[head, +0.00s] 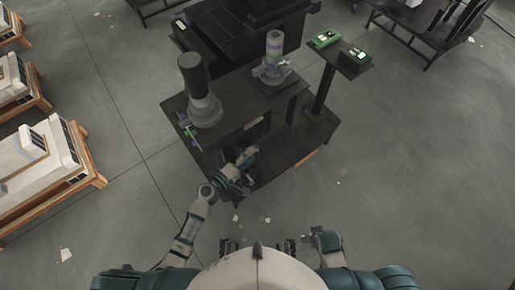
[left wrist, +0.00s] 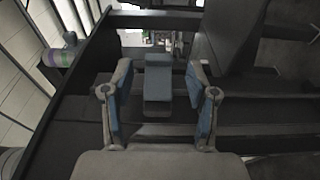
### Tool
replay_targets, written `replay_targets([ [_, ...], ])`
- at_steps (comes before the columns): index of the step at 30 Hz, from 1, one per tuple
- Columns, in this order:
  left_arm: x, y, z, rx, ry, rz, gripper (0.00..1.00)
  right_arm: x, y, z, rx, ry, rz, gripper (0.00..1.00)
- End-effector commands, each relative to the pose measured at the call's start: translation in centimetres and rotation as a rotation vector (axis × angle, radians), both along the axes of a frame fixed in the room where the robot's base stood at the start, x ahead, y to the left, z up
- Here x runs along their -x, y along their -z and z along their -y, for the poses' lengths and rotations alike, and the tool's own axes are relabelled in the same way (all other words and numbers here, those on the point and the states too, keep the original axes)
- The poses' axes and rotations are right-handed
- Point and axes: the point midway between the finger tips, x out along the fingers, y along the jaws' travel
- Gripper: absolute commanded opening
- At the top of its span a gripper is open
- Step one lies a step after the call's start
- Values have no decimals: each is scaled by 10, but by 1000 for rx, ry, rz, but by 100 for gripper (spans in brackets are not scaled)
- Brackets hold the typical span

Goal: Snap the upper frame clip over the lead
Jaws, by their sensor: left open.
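My left gripper (head: 243,160) is at the near edge of the dark bench, low beside the bench front. In the left wrist view its blue-padded fingers (left wrist: 159,105) are spread apart, with a blue-grey piece between them that looks like a third finger. Nothing is visibly held. Two columns stand on the bench: one with a black top and grey base (head: 205,108), and a grey one with purple and green bands (head: 273,62). Small coloured pieces (head: 190,132) lie at the bench's left edge. I cannot pick out the frame clip or lead with certainty.
A dark stand with a small shelf (head: 352,66) carries green devices (head: 325,39) at the right. White units on wooden pallets (head: 45,160) stand at the left. Floor around the bench is mostly open, with scattered scraps. Dark bars (left wrist: 90,140) surround the gripper in the wrist view.

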Motion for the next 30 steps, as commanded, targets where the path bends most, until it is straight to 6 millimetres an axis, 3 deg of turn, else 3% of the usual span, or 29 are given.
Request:
replay_targets([
  [7, -26, 0, 25, 0, 1, 0, 58, -1, 5, 0, 0, -1, 0, 58],
  [18, -30, 0, 30, -1, 0, 0, 58, -1, 6, 0, 0, 0, 0, 58],
  [19, -30, 0, 30, -1, 0, 0, 56, -1, 6, 0, 1, 0, 0, 58],
  [26, -30, 1, 30, -1, 0, 0, 0, -2, 6, 0, 1, 0, 0, 58],
  [30, -31, 2, 31, 1, -19, -4, 0, -1, 8, 0, 0, 0, -2, 58],
])
